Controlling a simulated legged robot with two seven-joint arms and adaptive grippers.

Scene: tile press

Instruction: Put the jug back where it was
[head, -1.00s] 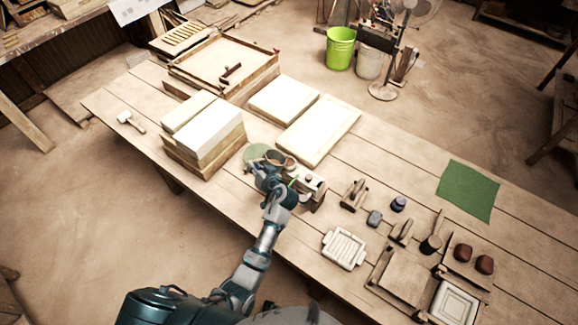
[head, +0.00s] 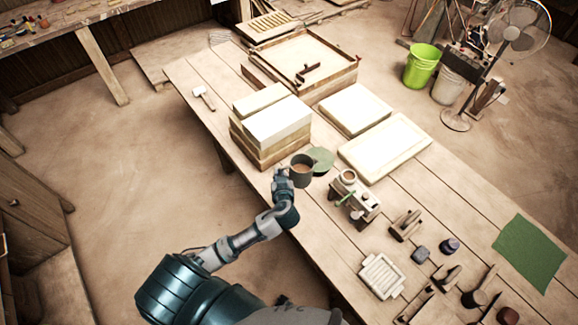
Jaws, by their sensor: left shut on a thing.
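The jug (head: 302,174) is a dark grey-green vessel with brown contents showing in its mouth. It is upright. My left gripper (head: 284,180) is shut on its near left side. The jug is near the table's front edge, by the right end of the stacked blocks. A round green mat (head: 321,160) lies just right of and behind the jug, and the jug hides part of it. I cannot tell how high the jug is above the table. My right gripper is not in view.
Stacked white-topped blocks (head: 277,122) stand behind left. Pale slabs (head: 385,147) lie behind.

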